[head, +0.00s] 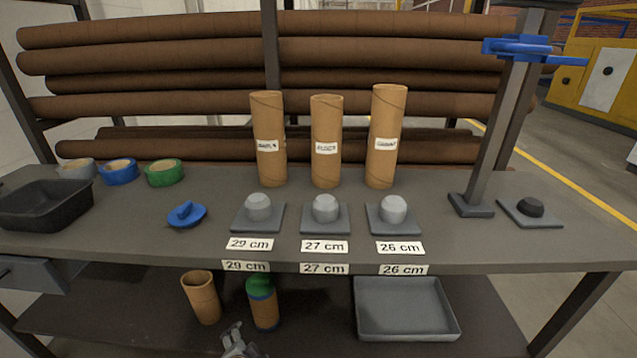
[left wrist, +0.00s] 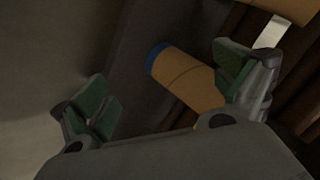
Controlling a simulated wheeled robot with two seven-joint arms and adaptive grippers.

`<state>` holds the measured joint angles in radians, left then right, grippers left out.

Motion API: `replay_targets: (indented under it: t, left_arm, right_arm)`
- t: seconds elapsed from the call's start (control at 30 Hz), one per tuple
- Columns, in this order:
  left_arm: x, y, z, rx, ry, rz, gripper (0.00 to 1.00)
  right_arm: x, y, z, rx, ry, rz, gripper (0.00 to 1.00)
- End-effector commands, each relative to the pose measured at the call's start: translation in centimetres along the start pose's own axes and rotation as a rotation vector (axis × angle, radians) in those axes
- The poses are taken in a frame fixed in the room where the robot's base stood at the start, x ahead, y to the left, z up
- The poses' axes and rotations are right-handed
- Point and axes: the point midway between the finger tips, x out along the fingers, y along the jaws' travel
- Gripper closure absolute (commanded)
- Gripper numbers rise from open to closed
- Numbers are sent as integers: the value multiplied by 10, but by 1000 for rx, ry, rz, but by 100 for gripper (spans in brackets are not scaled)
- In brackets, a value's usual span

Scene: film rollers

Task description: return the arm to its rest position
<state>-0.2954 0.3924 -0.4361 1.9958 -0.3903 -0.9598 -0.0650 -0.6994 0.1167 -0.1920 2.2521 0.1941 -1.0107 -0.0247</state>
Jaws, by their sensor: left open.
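My left gripper (head: 238,342) shows at the bottom edge of the head view, in front of the lower shelf. In the left wrist view its green-padded fingers (left wrist: 165,95) are wide apart and nothing is clamped between them. A brown cardboard tube with a blue end (left wrist: 185,80) lies beyond them, partly behind the right finger. On the lower shelf a short tube with a green cap and blue band (head: 263,306) stands just behind the gripper. An open short tube (head: 202,298) stands to its left. My right gripper is not in view.
The table (head: 420,252) bears three tall labelled tubes (head: 326,165), three grey posts on plates, a blue cap (head: 187,215), tape rolls (head: 120,172) and a black bin (head: 45,207). A metal post (head: 490,130) rises at right. An empty grey tray (head: 405,308) sits on the lower shelf.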

Motion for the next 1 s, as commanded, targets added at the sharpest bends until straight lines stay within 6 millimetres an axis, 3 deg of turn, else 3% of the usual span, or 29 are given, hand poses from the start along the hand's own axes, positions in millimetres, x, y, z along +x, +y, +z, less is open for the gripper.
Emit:
replay_targets:
  t: [0.4, 0.67, 0.83, 1.0]
  left_arm:
    - [-43, 39, -27, -376, 33, 290, 2]
    - [-75, 54, -40, -558, 61, 428, 2]
    - [-89, 56, -36, -641, 59, 462, 2]
    - [-96, 63, -20, -696, 27, 466, 2]
  right_arm:
    - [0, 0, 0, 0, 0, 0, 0]
    - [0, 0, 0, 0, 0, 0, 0]
    - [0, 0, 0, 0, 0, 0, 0]
    - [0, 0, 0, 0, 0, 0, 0]
